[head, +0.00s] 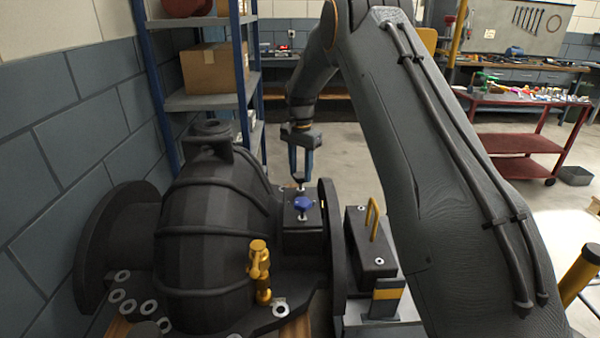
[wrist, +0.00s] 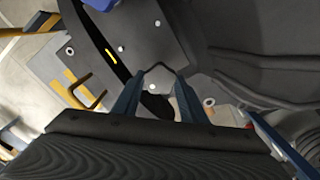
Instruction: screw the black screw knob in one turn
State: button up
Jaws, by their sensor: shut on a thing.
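My gripper (head: 301,172) points down over the dark box on the far side of the casing (head: 215,225). Its two blue fingers are closed around a small dark piece, which I take to be the black screw knob (head: 300,181).
A brass valve (head: 260,272) stands at the casing's near side. A dark block with a yellow handle (head: 373,218) is right of the flange. Blue shelving (head: 203,101) stands behind, a red cart (head: 525,142) at far right. Open floor lies between them.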

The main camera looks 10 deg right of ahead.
aim_at(301, 174)
jog(key=shift+m, duration=0.5)
jog(key=o, duration=1.1)
jog(key=shift+c, duration=0.2)
jog(key=shift+r, duration=0.1)
jog(key=shift+r+b, duration=1.05)
jog(key=shift+r, duration=2.8)
jog(key=s+f+n, duration=0.3)
jog(key=s+n, duration=0.2)
jog(key=s, duration=1.5)
jog(key=s+f+n, duration=0.3)
jog(key=s+n, duration=0.3)
jog(key=s, duration=1.3)
jog(key=shift+s+a+f+t, duration=0.2)
jog(key=shift+s+f+t, duration=0.1)
jog(key=shift+s+f, duration=0.1)
